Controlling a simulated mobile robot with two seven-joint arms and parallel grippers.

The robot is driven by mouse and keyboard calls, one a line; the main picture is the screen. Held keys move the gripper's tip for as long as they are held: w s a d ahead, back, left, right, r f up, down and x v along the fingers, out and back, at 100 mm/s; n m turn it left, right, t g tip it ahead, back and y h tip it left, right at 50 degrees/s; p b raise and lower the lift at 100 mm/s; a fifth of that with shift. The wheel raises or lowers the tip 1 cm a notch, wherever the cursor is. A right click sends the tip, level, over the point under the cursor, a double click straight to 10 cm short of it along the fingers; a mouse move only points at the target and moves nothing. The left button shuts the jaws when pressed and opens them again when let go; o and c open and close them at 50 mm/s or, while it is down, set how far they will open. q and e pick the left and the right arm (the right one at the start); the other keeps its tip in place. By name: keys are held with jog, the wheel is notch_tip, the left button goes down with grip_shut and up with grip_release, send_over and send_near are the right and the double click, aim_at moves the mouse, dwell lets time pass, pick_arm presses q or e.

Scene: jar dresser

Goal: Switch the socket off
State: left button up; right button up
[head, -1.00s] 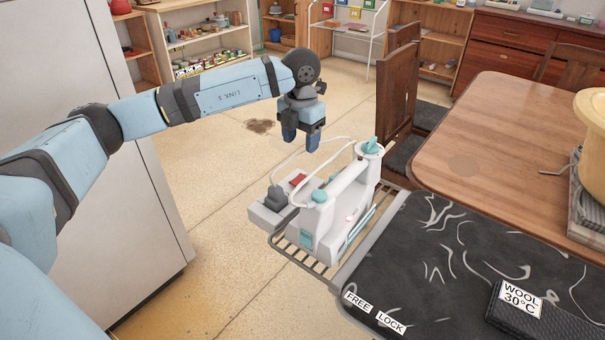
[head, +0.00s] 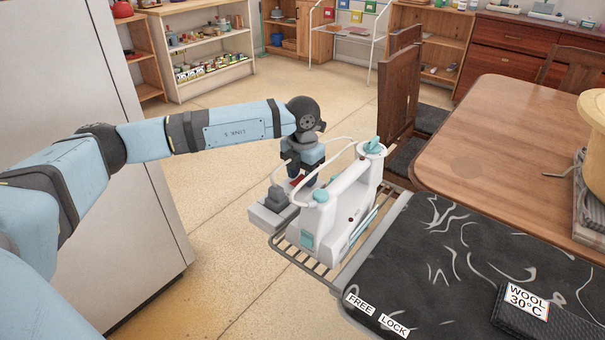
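The socket (head: 264,215) is a pale grey block at the left end of the wire rack, beside the iron. A dark grey plug (head: 268,203) with a white cord stands in it. A red switch (head: 296,182) shows at its far end, partly covered by my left gripper. My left gripper (head: 302,181) points down with its fingertips right at the switch; contact is hard to make out. Its fingers look apart with nothing held between them. The white and teal iron (head: 340,208) stands on the rack just right of the gripper, its small indicator dark. My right gripper is out of view.
The iron's white cord (head: 335,140) loops close around my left gripper. The wire rack (head: 306,263) joins the black patterned ironing board (head: 425,262), which carries FREE and LOCK labels. A wooden table (head: 500,130) stands at the right. Floor left of the socket is clear.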

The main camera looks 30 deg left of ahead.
pick_arm(q)
jog(key=c, duration=0.6)
jog(key=shift+s+f+t+b, duration=0.2)
jog(key=shift+s+t+b, duration=0.05)
jog(key=shift+t+b, duration=0.4)
jog(key=shift+r+t, duration=0.15)
jog(key=shift+t, duration=0.1)
jog(key=shift+r, duration=0.15)
jog(key=o, duration=0.9)
jog(key=shift+o, duration=0.2)
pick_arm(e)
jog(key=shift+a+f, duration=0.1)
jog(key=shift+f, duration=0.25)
